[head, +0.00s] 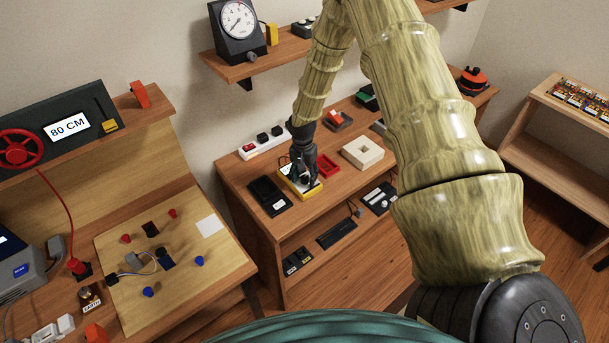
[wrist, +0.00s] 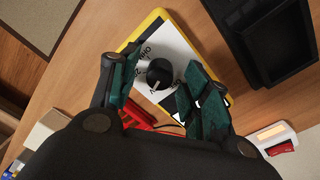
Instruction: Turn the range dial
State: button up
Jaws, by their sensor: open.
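The range dial (wrist: 159,74) is a round black knob on the white face of a yellow-edged meter (wrist: 156,17). In the head view the yellow meter (head: 284,180) lies on the middle wooden table, partly hidden by my gripper. My gripper (head: 304,181) points down over it. In the wrist view my gripper (wrist: 155,83) is open, with one green-padded finger on each side of the dial. The dial sits between the fingers. I cannot tell whether either finger touches it. Markings show on the white face around the dial.
A black tray (head: 268,196) lies left of the meter. A red frame (head: 327,166) and a cream block (head: 362,152) lie to its right. A white power strip (head: 265,146) is behind. A shelf below the tabletop holds dark devices (head: 337,233).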

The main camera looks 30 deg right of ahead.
grip_shut()
jog(key=n+b, duration=0.1)
jog(key=n, duration=0.1)
jog(key=shift+f+n+b, duration=0.1)
jog(key=shift+n+b, duration=0.2)
jog(key=shift+b, duration=0.05)
jog(key=n+b, duration=0.1)
jog(key=n, duration=0.3)
jog(key=shift+n+b, duration=0.3)
jog(key=shift+b, duration=0.05)
jog(key=n+b, duration=0.1)
jog(key=n, duration=0.5)
jog(key=shift+n, duration=0.3)
jog(key=shift+t, duration=0.3)
